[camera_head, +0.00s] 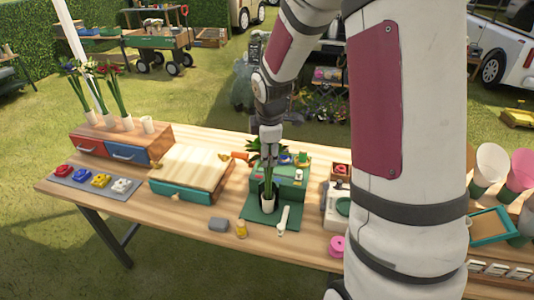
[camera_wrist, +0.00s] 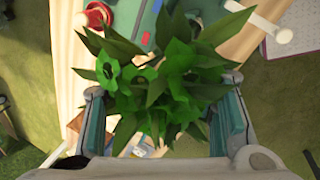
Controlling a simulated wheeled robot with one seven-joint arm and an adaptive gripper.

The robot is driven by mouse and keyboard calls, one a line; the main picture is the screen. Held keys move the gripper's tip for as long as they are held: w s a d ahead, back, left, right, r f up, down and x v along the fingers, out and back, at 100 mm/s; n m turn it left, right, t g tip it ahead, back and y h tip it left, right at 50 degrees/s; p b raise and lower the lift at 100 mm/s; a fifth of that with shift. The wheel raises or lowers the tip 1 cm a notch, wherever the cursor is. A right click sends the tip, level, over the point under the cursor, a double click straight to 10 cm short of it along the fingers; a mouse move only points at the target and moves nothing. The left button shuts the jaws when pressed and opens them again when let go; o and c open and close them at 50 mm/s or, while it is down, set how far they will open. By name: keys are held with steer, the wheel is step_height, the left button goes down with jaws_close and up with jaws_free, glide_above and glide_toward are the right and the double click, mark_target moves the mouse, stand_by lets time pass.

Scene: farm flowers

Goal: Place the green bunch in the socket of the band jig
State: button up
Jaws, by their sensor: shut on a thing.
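I cannot tell whether the stems rest in the socket. My gripper (camera_head: 269,150) comes down from above and is shut on the bunch near its leafy top. In the wrist view the leaves (camera_wrist: 165,75) fill the space between the fingers and hide the stems and the socket.
A wooden-topped green box (camera_head: 188,170) is left of the jig.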

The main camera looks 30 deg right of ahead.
steer(key=shift+f, duration=0.5)
steer(key=shift+f, duration=0.2)
steer(key=o, duration=1.6)
steer(key=shift+r, duration=0.1)
